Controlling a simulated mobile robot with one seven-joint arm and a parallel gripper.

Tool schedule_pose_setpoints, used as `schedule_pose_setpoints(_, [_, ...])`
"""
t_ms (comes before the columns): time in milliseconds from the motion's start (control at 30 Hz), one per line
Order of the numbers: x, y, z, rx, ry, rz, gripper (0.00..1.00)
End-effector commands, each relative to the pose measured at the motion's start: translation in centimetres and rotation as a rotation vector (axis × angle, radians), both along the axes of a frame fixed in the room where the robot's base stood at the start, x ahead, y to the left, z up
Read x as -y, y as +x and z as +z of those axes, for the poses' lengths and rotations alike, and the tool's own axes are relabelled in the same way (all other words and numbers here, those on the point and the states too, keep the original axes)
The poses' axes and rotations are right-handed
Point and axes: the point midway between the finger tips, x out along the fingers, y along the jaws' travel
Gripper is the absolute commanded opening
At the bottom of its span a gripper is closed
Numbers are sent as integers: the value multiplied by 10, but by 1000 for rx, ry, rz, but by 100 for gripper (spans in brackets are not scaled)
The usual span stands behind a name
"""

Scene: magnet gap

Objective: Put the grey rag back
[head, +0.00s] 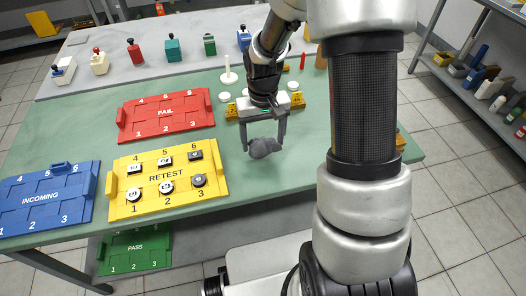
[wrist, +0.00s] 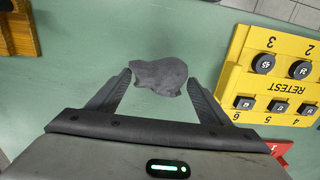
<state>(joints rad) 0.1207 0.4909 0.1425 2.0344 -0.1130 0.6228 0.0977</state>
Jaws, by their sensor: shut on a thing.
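The grey rag (head: 264,148) is a crumpled dark grey cloth in the head view, over the green table to the right of the yellow RETEST tray. It also shows in the wrist view (wrist: 160,76), between the two finger tips. My gripper (head: 265,140) is shut on the rag, with a finger on each side of it. In the wrist view the fingers (wrist: 160,88) press near the rag's two sides. I cannot tell whether the rag's underside touches the table.
The yellow RETEST tray (head: 145,191) holds several small round and square parts. A red FAIL tray (head: 185,129), a blue INCOMING tray (head: 80,208) and a green PASS tray (head: 118,259) lie around it. Yellow blocks and white discs stand behind my gripper. Green tabletop around the rag is clear.

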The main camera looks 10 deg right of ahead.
Motion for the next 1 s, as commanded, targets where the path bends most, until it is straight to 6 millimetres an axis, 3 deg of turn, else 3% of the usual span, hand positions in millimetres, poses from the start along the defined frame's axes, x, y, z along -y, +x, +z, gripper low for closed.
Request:
schedule_pose_setpoints(333, [0, 0, -40, -2, 0, 1, 50])
schedule_pose_setpoints(733, [0, 0, -46, 0, 0, 1, 50])
schedule_pose_setpoints(767, [0, 0, -44, 0, 0, 1, 77])
schedule_pose_setpoints(800, [0, 0, -44, 0, 0, 1, 84])
schedule_pose_setpoints(867, [0, 0, -44, 0, 0, 1, 91])
schedule_pose_setpoints(1000, [0, 0, -44, 0, 0, 1, 91])
